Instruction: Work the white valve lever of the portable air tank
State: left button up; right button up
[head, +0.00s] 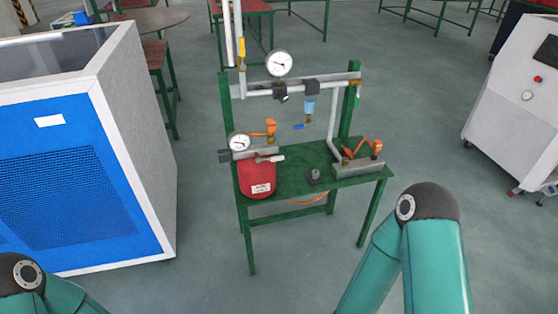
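The portable air tank (257,178) is a red, rounded tank at the left front of a green stand, with a round gauge (239,142) above it. A small white lever (270,158) sits on top of the tank, lying roughly sideways and pointing right. Two teal arm parts of mine show at the bottom left and bottom right, well in front of the stand. Neither of my grippers is in view, and nothing of mine touches the tank or lever.
The green stand (345,182) also carries pipes, an upper gauge (279,64) and orange fittings (376,147). A blue and white cabinet (140,140) stands at the left and a white machine (515,100) at the right. The floor (210,240) before the stand is clear.

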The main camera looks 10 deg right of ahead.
aim_at(272, 159)
jog(key=z, duration=0.05)
jog(key=i, duration=1)
jog(key=u, duration=0.05)
